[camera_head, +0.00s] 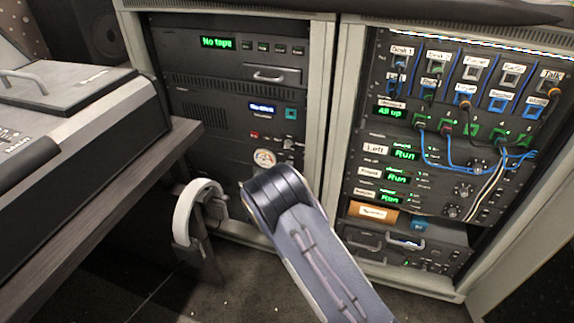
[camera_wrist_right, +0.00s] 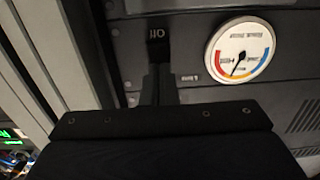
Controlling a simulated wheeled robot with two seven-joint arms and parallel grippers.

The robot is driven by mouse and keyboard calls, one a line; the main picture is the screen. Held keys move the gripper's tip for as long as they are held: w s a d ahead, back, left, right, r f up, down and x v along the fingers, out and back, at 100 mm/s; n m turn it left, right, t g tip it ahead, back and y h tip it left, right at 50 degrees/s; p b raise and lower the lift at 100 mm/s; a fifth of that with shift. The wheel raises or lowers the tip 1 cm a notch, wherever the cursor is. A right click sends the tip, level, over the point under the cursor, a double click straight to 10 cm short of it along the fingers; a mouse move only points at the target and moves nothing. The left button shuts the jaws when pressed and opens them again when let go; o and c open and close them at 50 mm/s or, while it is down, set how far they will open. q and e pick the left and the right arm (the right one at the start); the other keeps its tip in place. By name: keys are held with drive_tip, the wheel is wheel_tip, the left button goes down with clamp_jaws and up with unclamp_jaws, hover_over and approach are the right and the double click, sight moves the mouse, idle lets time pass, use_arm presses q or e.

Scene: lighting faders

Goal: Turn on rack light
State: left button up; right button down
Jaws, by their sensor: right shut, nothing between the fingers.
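A dark panel control marked with an upside-down "Off" label (camera_wrist_right: 157,34) shows in the right wrist view, beside a round gauge. My right gripper (camera_wrist_right: 157,85) is shut and empty, its dark narrow fingers pointing at this control. I cannot tell whether they touch it. In the head view my right forearm and wrist reach the lower front of the left rack (camera_head: 190,140), just below the gauge (camera_head: 264,158), and hide the fingertips. I cannot make out a rack light or its state. My left gripper is not in view.
The right rack (camera_head: 335,130) holds patch cables (camera_head: 450,160) and lit green displays. A light frame post stands between the racks. A console desk (camera_head: 80,130) is at the left, with a white curved band (camera_head: 190,212) by its edge. A vent shows right in the wrist view.

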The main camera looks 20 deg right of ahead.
drive_tip(key=shift+w+d+r, duration=0.15)
drive_tip(key=shift+d+r, duration=0.1)
drive_tip(key=shift+r, duration=0.1)
drive_tip(key=p+v, duration=0.2)
drive_tip(key=v, duration=0.6)
drive_tip(key=shift+a+f, duration=0.15)
drive_tip(key=shift+f, duration=0.3)
